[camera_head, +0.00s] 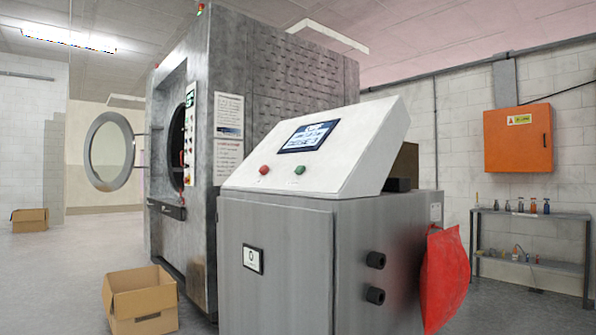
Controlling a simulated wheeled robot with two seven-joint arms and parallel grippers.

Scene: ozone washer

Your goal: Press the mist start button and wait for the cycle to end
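A grey metal cabinet (285,262) stands in the middle, with a white sloped control console (340,150) on top. The console carries a lit screen (309,136), a red button (264,170) and a green button (299,170). I cannot read a label that marks either one as the mist start button. Behind it stands the large grey washer (255,75). Its round door (109,152) hangs wide open to the left. A narrow panel with small lights and buttons (189,140) sits on the washer's front. Neither of my grippers is in view.
An open cardboard box (140,300) sits on the floor left of the cabinet; another (29,220) is farther back. A red bag (443,280) hangs on the cabinet's right side. A shelf with bottles (530,215) and an orange wall box (518,138) are at right. Left floor is mostly clear.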

